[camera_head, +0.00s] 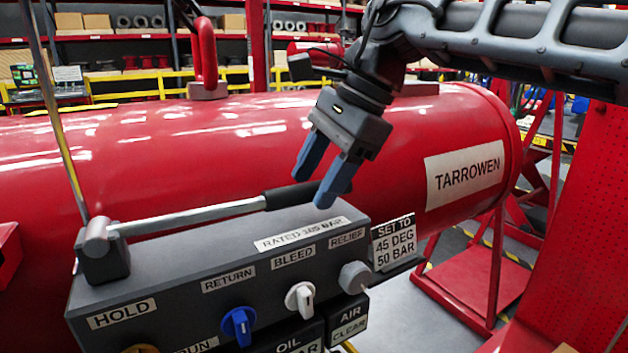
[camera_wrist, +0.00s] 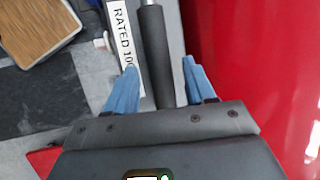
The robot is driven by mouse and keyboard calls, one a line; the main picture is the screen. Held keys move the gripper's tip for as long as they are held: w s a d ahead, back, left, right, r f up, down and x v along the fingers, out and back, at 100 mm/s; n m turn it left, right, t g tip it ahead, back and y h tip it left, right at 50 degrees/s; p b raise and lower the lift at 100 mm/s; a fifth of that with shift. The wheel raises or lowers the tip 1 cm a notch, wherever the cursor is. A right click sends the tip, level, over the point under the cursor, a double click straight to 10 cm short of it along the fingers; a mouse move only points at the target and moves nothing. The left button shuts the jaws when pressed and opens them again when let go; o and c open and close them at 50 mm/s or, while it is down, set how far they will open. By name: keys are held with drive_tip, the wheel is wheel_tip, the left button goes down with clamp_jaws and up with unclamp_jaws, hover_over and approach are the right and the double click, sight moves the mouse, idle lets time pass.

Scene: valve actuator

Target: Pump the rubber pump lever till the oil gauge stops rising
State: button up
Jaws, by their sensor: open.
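The pump lever (camera_head: 190,214) is a silver rod with a black rubber grip (camera_head: 291,195). It pivots on a dark block at the left of the grey control box and lies nearly level above the box top, its grip end slightly higher. My gripper (camera_head: 318,187) has blue fingers and is open, pointing down at the grip's end. In the wrist view the rubber grip (camera_wrist: 155,60) runs between the two blue fingers, with gaps on both sides, and no contact shows. I cannot identify the oil gauge in either view.
The control box (camera_head: 200,270) carries a blue return knob (camera_head: 238,325), a white bleed knob (camera_head: 300,299) and a grey relief knob (camera_head: 355,277). A large red tank (camera_head: 390,150) stands close behind the lever. A red frame (camera_head: 590,200) stands at the right.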

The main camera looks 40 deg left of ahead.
drive_tip(key=shift+s+a+f, duration=0.15)
drive_tip(key=shift+f, duration=0.25)
drive_tip(key=shift+c, duration=0.2)
clamp_jaws()
